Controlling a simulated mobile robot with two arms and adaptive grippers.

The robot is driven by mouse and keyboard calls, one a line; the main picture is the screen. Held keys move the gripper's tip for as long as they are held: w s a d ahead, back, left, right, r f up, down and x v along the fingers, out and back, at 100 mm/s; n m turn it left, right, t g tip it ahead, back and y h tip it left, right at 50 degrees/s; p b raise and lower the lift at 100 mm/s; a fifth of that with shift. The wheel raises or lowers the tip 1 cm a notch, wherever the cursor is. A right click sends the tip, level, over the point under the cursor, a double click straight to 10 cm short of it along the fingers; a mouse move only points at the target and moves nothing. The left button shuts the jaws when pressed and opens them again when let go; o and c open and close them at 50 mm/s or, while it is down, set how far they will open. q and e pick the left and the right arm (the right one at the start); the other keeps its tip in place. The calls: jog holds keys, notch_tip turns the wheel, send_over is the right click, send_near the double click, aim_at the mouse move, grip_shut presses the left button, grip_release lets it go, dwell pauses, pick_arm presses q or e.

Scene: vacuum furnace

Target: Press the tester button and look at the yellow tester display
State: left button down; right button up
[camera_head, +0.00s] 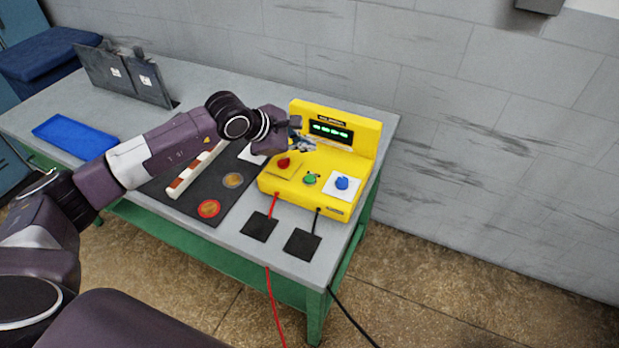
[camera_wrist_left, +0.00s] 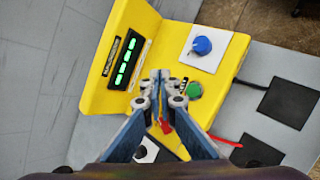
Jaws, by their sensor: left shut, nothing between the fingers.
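The yellow tester (camera_head: 327,190) stands at the right end of the table. Its dark display (camera_head: 331,131) is lit with green characters, too small to read; it also shows in the left wrist view (camera_wrist_left: 123,62). On its sloped front are a red button (camera_head: 283,163), a green button (camera_head: 310,179) and a blue knob (camera_head: 342,183) on a white plate. My left gripper (camera_head: 306,146) is shut and empty, above the tester near the red button, in front of the display. In the left wrist view its fingertips (camera_wrist_left: 160,80) partly hide the red button. Contact cannot be told. My right gripper is not in view.
A dark mat (camera_head: 205,192) with round discs and a white-and-brown strip lies left of the tester. Two black pads (camera_head: 301,243) with red and black cables lie in front. A blue tray (camera_head: 75,136) and grey panels (camera_head: 125,75) are farther left. A wall stands behind.

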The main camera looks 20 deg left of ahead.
aim_at(308, 180)
pick_arm(q)
jog(key=shift+d+f, duration=0.1)
notch_tip(308, 180, down, 8)
jog(key=b, duration=0.4)
jog(key=shift+f+b, duration=0.3)
jog(key=shift+b, duration=0.05)
dwell(1.4)
jog(key=shift+f+b, duration=0.45)
jog(key=shift+b, duration=0.25)
jog(key=shift+f+b, duration=0.4)
jog(key=shift+b, duration=0.15)
dwell(0.4)
dwell(0.3)
jog(key=shift+r, duration=0.8)
